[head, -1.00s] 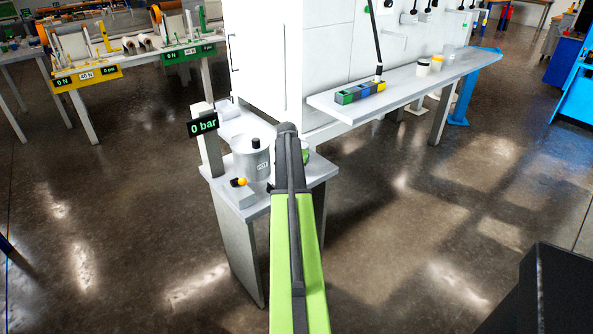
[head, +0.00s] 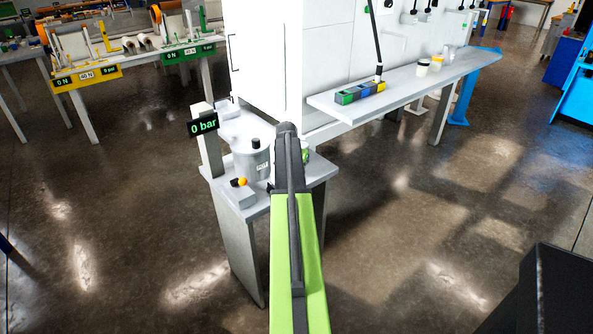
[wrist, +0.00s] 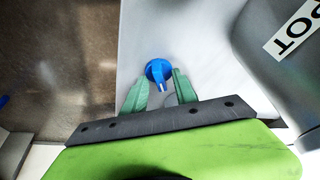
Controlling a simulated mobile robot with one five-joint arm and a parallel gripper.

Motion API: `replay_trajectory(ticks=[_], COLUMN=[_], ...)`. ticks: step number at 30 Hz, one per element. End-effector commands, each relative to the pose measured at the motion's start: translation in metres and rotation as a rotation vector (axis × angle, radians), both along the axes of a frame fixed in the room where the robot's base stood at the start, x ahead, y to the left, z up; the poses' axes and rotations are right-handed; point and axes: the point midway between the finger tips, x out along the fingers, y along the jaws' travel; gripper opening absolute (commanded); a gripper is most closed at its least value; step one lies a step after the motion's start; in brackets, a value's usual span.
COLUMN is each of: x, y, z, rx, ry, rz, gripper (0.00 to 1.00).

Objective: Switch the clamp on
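A blue knob (wrist: 158,70) with a pale mark on its handle sits on a light grey surface in the wrist view. My gripper (wrist: 159,82) is open, with its green fingers apart on either side of the knob's handle. I cannot tell whether either finger touches it. In the head view my arm hides the knob and most of the gripper. A small grey box (head: 239,196) with a black and yellow lever (head: 239,182) stands on the small table. No label shows which control belongs to the clamp.
A grey pot (head: 250,162) stands close by on the small table (head: 262,208); its label shows in the wrist view (wrist: 292,30). A display (head: 203,124) reads 0 bar. A white cabinet (head: 262,60) rises behind. A shelf (head: 410,85) with colored blocks extends right.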

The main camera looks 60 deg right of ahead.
Motion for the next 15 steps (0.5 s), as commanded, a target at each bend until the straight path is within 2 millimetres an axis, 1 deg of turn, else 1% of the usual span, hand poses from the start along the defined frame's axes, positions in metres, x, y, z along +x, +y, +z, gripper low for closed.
replay_trajectory(ticks=[5,8,15], x=[-0.001,-0.003,-0.007], y=[0.007,0.014,0.036], z=[0.022,0.042,0.098], rx=[0.0,0.0,0.0], ry=[0.0,0.0,0.001], rz=[0.0,0.0,0.002], gripper=[0.34,0.34,0.34])
